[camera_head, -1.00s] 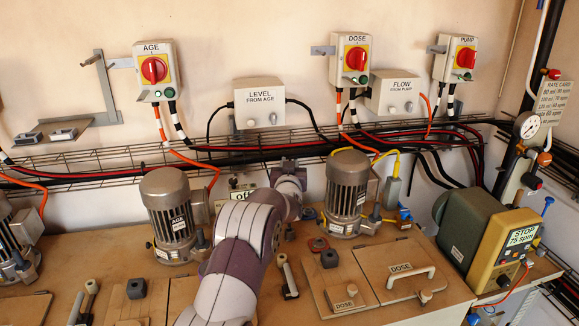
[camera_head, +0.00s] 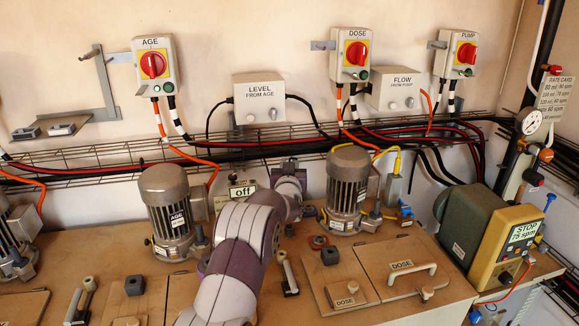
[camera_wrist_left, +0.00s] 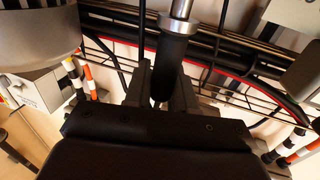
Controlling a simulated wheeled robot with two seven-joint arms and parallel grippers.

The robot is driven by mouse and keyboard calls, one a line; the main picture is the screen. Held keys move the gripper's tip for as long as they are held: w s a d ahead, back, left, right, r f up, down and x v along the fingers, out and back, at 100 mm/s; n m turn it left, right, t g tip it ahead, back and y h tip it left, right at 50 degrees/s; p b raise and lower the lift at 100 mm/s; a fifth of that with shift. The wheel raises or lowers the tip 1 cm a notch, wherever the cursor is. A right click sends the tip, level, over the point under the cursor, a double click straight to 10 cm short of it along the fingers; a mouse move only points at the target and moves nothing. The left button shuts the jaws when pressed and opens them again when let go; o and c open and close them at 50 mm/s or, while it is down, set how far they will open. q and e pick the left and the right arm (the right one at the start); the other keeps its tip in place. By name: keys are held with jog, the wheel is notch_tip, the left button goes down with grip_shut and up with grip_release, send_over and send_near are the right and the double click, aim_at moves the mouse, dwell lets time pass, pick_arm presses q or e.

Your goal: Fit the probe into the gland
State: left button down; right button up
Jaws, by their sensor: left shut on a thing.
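In the left wrist view my left gripper (camera_wrist_left: 161,88) is shut on the probe (camera_wrist_left: 174,52). The probe has a black grip with a bright metal rod, and its upper end leaves the picture. In the head view my left arm rises from the bottom centre towards the wall, and its wrist hides the gripper and the probe. My right gripper is not in view.
The AGE motor (camera_head: 170,207) stands left of my arm and the DOSE motor (camera_head: 347,185) right of it. A wire cable tray (camera_head: 90,158) with cables runs along the wall behind. The DOSE lid (camera_head: 398,266) and a green pump (camera_head: 470,225) are at the right.

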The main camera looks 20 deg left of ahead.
pick_arm(q)
notch_tip(320, 180, down, 14)
jog(key=b, duration=1.1)
jog(key=shift+f, duration=0.15)
dwell(3.8)
jog(key=c, duration=0.9)
grip_release()
jog(key=shift+o, duration=0.2)
jog(key=s+d+r+p, duration=0.1)
jog(key=d+r, duration=1)
jog(key=shift+d+p, duration=0.3)
